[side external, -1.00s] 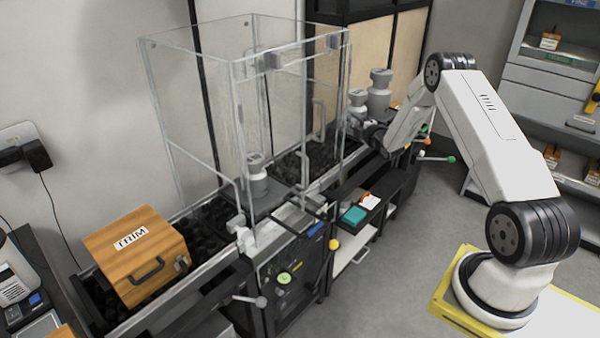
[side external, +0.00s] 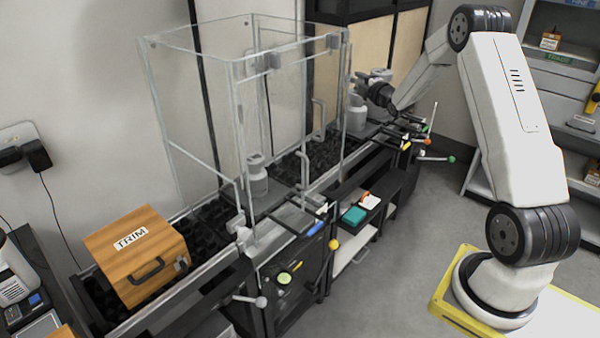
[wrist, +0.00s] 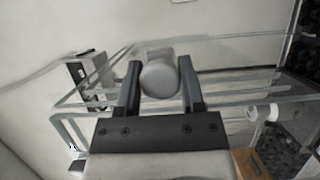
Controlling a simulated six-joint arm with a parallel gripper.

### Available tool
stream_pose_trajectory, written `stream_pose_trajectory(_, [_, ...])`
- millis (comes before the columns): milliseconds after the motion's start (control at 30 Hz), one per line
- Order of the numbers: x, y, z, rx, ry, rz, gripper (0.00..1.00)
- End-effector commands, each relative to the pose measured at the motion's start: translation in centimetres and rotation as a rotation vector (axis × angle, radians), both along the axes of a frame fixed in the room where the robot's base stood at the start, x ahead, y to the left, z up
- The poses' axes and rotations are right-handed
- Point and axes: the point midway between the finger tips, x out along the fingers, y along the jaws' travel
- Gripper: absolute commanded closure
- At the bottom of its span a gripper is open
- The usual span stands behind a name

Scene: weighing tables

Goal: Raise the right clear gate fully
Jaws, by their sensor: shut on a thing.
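A tall clear enclosure (side external: 198,95) with pale edges stands over the dark bed of the bench. Its right end, where the right clear gate would be, is hard to tell from the other clear panes. My gripper (side external: 376,92) is beyond that right end, above bench height. In the wrist view my gripper (wrist: 160,85) has its two dark fingers shut on a grey rounded knob (wrist: 159,78), seen end-on. Clear pane edges run behind the knob. How the knob joins the gate is hidden. A grey-white canister (side external: 257,178) stands inside the enclosure.
Another pale canister (side external: 357,115) stands close to my gripper. A wooden box marked TRIM (side external: 138,255) sits at the bench's left. Coloured levers, including a green-tipped one (side external: 451,159), stick out in front. The floor (side external: 420,240) in front is clear.

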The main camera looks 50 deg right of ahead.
Motion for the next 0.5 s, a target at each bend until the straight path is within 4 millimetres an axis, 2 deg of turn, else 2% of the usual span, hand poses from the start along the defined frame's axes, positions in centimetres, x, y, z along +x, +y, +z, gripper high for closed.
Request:
stream_pose_trajectory(33, [0.02,-0.11,0.56,-0.006,-0.012,-0.001,1.0])
stream_pose_trajectory(200, [0.04,-0.13,0.72,-0.008,-0.015,-0.001,1.0])
stream_pose_trajectory(233, [0.05,-0.13,0.75,-0.009,-0.016,-0.001,0.44])
stream_pose_trajectory(300, [0.05,-0.13,0.77,-0.01,-0.015,-0.001,0.22])
stream_pose_trajectory(333, [0.05,-0.13,0.74,-0.008,-0.015,-0.001,0.16])
stream_pose_trajectory(500, [0.05,-0.1,0.54,-0.007,-0.011,0.0,0.16])
